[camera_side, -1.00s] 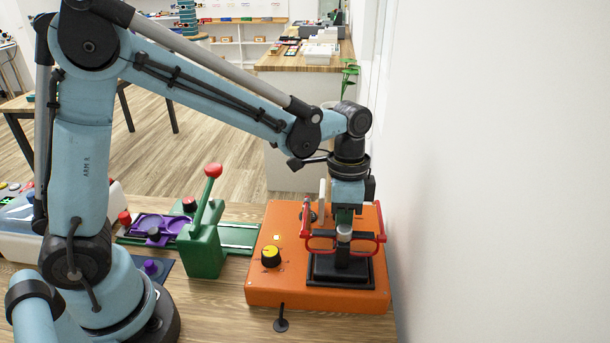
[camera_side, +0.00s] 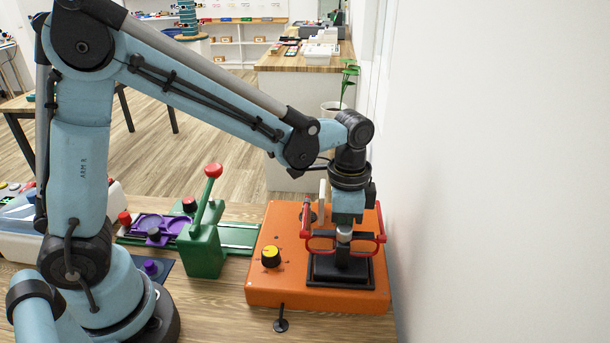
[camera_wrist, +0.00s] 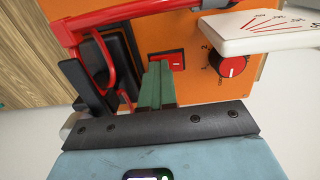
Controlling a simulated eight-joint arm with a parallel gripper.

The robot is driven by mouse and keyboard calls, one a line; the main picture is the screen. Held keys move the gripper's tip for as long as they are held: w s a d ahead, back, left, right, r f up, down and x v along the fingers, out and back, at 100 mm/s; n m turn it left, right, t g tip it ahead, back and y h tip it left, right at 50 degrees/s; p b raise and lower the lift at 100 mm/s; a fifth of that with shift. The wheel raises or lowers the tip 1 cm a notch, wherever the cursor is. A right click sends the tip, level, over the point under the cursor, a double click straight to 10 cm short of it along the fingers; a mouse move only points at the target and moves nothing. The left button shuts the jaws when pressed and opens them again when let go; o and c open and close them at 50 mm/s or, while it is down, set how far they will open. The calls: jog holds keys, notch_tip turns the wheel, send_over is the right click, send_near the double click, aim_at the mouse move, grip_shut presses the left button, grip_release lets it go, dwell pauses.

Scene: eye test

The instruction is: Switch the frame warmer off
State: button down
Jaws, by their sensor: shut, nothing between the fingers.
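The frame warmer (camera_side: 265,288) is an orange box on the bench. Red glasses (camera_side: 320,243) sit over a black stand (camera_side: 340,282) on the box. My gripper (camera_wrist: 160,68) is shut and empty, with its green fingertips at the edge of the rocker switch. I cannot tell if they touch it. In the side view the fingertips are hidden behind the glasses.
A white plate with red scale marks (camera_wrist: 262,30) stands close to the right of my fingers. A green lever device (camera_side: 203,250) with a red ball stands left of the box. A white wall (camera_side: 490,180) is close on the right.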

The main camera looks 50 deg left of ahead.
jog(key=shift+w+a+f, duration=0.2)
jog(key=shift+w+a, duration=0.4)
jog(key=shift+a, duration=0.1)
jog(key=shift+r, duration=0.1)
jog(key=r, duration=0.3)
jog(key=s+d+r, duration=0.1)
jog(key=shift+r, duration=0.25)
notch_tip(320, 180, up, 10)
jog(key=shift+w, duration=0.15)
jog(key=shift+a+f, duration=0.1)
jog(key=shift+w+a+g+h, duration=0.3)
jog(key=shift+a+h, duration=0.1)
jog(key=shift+a, duration=0.15)
